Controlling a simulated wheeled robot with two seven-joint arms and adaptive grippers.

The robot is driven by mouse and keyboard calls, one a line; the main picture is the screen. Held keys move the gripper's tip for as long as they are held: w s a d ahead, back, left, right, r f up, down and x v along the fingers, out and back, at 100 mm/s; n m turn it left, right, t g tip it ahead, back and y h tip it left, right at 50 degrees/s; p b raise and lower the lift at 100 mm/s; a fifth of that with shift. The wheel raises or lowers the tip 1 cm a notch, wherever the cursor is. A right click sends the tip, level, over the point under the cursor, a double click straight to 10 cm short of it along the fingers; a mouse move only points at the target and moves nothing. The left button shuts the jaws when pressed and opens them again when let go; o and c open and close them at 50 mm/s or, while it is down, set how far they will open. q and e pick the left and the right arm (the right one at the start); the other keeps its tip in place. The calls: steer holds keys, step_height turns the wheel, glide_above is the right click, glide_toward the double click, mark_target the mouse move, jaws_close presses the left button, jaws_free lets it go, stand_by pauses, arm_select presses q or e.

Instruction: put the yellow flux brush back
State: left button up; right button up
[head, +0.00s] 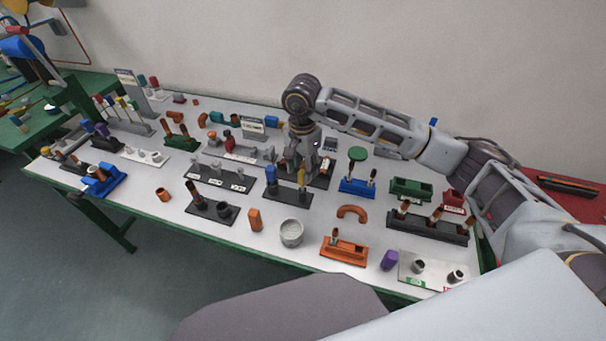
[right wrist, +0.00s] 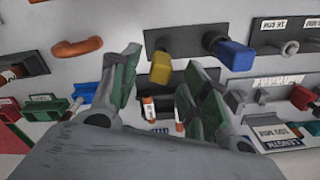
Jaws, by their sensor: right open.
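The yellow flux brush (head: 301,178) stands upright on a dark holder plate (head: 288,197), beside a blue-topped piece (head: 271,172) on the same plate. In the right wrist view the yellow brush (right wrist: 161,70) points toward the camera, with the blue piece (right wrist: 235,55) to its right and the dark plate (right wrist: 190,22) behind them. My right gripper (head: 304,170) is just behind the brush in the head view. In the right wrist view its green-padded fingers (right wrist: 162,62) are spread and empty, with the brush showing between the tips. I cannot tell whether they touch it. My left gripper is not in view.
Holders crowd the table around the gripper. A blue holder (head: 357,186) stands to the right and a dark plate (head: 217,178) to the left. An orange arch (head: 352,213), a grey cup (head: 291,233) and an orange holder (head: 344,251) lie nearer the front.

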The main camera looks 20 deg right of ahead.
steer(key=shift+r, duration=1.45)
steer(key=shift+r, duration=0.25)
